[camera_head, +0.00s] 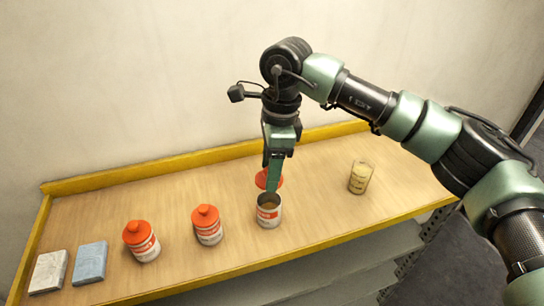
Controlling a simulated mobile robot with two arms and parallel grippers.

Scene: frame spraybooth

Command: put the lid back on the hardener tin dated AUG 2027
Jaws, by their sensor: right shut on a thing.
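An open tin (268,212) with a white and orange label stands upright on the bench, its dark inside showing. My right gripper (272,180) points down and is shut on an orange-red lid (262,180). In the picture the lid is just above and behind the open tin's rim; the fingers hide part of it. I cannot tell how high it is. Two more tins wear orange-red lids: one in the middle (208,231) and one further left (146,249). No date is legible on any label. My left gripper is not in view.
A clear cup (360,178) of pale yellow stuff stands to the right. A blue block (90,263) and a grey-white block (48,271) lie at the left end. The bench (312,195) has a raised yellow back edge and a wall behind it.

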